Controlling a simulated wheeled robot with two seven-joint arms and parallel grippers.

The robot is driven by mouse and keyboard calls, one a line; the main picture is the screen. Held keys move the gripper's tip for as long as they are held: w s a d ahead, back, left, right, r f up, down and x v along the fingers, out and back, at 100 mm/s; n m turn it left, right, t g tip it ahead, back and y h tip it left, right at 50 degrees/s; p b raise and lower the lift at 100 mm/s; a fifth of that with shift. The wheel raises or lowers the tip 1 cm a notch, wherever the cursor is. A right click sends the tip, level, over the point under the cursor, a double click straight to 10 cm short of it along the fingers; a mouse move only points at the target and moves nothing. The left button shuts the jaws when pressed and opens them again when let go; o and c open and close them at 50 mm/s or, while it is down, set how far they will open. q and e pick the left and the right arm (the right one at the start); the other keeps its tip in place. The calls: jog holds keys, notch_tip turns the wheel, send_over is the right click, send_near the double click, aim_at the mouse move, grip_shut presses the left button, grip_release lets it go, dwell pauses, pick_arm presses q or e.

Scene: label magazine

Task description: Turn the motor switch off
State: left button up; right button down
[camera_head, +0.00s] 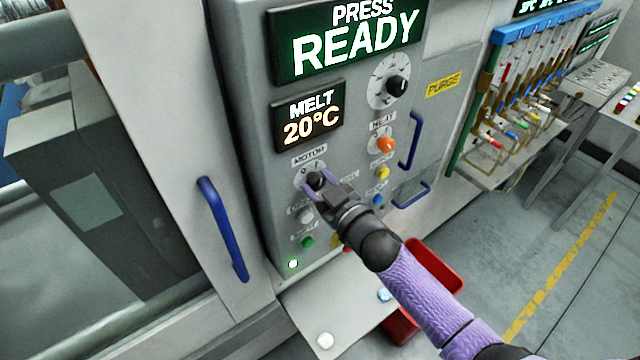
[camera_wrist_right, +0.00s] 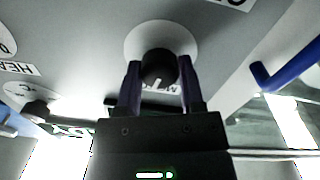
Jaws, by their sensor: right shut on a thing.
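The motor switch (camera_head: 316,178) is a black round knob on a pale disc under the MOTOR label on the grey control panel. My right gripper (camera_head: 321,186) reaches it from the lower right, with one finger on each side of the knob. In the right wrist view the knob (camera_wrist_right: 158,64) sits between the two dark fingers, and the gripper is shut on it. A short white mark shows on the knob there. In the head view the gripper partly covers the knob, and I cannot tell which mark it points to. My left gripper is not in view.
The orange heat knob (camera_head: 386,145), a black dial (camera_head: 397,86) and several coloured buttons sit close by on the panel. Blue handles (camera_head: 222,228) stick out at both sides. A grey shelf (camera_head: 343,309) and a red bin (camera_head: 440,272) are below. Screens read PRESS READY and MELT 20°C.

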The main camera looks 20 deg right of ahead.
jog(key=n, duration=0.4)
jog(key=shift+f+n+b, duration=0.1)
jog(key=shift+n+b, duration=0.2)
jog(key=n, duration=0.4)
jog(key=shift+b, duration=0.35)
jog(key=shift+n, duration=0.3)
jog(key=shift+c, duration=1)
grip_release()
jog(key=b+v, duration=0.1)
jog(key=v, duration=0.9)
